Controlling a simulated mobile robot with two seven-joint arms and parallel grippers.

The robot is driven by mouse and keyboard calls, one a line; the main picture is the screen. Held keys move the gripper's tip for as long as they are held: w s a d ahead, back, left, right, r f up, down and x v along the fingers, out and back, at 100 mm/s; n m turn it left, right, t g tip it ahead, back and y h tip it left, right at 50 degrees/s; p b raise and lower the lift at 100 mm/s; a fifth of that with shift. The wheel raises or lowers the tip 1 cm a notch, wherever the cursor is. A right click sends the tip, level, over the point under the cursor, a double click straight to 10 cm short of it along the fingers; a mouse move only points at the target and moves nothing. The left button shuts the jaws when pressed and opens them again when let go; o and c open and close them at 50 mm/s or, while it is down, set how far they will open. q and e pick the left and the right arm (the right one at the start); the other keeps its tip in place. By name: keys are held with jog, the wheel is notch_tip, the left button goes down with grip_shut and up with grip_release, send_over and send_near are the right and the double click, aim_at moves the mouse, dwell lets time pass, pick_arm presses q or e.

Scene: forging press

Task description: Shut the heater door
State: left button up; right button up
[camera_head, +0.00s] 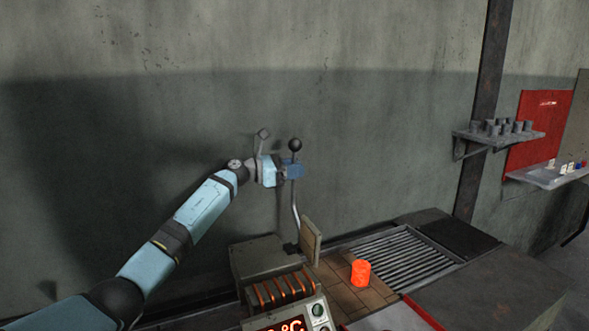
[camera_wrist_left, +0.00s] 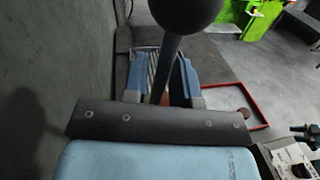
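The heater (camera_head: 262,258) is a grey box with glowing coils and a lit °C display at the bottom of the head view. Its door appears to be the tan upright panel (camera_head: 311,243) at the box's right side, standing open. A bent metal lever with a dark ball knob (camera_head: 295,145) rises behind it; the knob also shows large in the left wrist view (camera_wrist_left: 185,12). My left gripper (camera_head: 292,170) is at the lever just below the knob. Its blue fingers (camera_wrist_left: 163,80) stand apart on either side of the rod, with gaps visible. My right gripper is out of view.
A glowing orange cylinder (camera_head: 360,273) stands on the brick surface right of the panel. A slatted grate (camera_head: 408,258) lies beyond it. A wall shelf (camera_head: 500,138) holds several grey cups. The wall stands close behind my left arm.

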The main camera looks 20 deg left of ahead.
pick_arm(q)
grip_shut()
jog(key=shift+s+d, duration=0.1)
jog(key=s+d+m+b, duration=0.1)
jog(key=s+d+m, duration=0.1)
jog(key=s+d, duration=0.1)
jog(key=s+d+f+m+b, duration=0.1)
jog(key=s+d+m+b, duration=0.1)
jog(key=s+d, duration=0.1)
jog(key=s+d+f+m+y+b, duration=0.1)
jog(key=s+d+m, duration=0.1)
jog(key=s+d, duration=0.1)
jog(key=shift+d+f, duration=0.25)
jog(key=shift+d, duration=0.2)
jog(key=shift+s+d+f+m+b, duration=0.3)
jog(key=shift+s+d+b, duration=0.1)
jog(key=shift+d, duration=0.15)
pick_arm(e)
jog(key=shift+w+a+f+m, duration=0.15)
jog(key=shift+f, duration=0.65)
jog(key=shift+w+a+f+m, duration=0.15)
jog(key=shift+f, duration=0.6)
pick_arm(q)
jog(key=shift+o, duration=0.9)
grip_release()
jog(key=shift+o, duration=0.6)
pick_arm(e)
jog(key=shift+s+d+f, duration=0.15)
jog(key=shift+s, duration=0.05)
